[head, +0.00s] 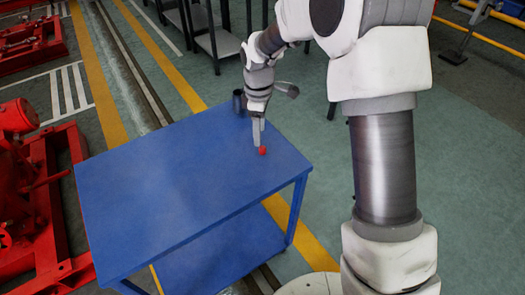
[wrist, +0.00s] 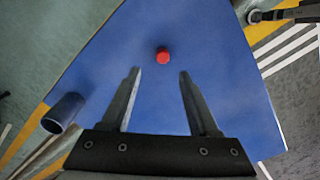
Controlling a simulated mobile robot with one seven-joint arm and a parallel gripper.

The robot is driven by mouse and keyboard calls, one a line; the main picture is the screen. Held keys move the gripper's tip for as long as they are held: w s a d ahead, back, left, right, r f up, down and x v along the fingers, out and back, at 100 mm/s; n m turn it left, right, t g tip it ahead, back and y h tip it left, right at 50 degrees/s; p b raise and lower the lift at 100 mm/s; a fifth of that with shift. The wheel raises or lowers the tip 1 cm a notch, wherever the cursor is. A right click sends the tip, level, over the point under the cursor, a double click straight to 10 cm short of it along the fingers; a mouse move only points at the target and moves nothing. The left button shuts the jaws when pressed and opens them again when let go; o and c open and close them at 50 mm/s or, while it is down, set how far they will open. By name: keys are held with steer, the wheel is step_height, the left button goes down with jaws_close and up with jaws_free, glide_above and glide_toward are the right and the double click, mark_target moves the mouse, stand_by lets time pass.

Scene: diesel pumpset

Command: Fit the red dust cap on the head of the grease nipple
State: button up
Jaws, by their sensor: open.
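The red dust cap (head: 263,150) sits on the blue table near its right end in the head view. In the wrist view the cap (wrist: 163,56) lies beyond the fingertips, about centred between them. My gripper (head: 258,143) points down above the table beside the cap. Its two fingers are spread apart with nothing between them, as the wrist view (wrist: 159,70) shows. I cannot make out the grease nipple in either view.
The blue table (head: 170,185) is largely bare. A dark cylindrical cup (head: 239,102) stands at its far edge and also shows in the wrist view (wrist: 63,113). Red machinery (head: 35,195) stands on the floor to the left. Dark shelving (head: 215,40) stands behind.

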mark_target(263, 148)
steer(key=f, duration=0.1)
steer(key=f+b, duration=0.1)
steer(key=f, duration=0.1)
steer(key=d+f+b, duration=0.1)
steer(key=f, duration=0.1)
steer(key=shift+s, duration=0.25)
jaws_close()
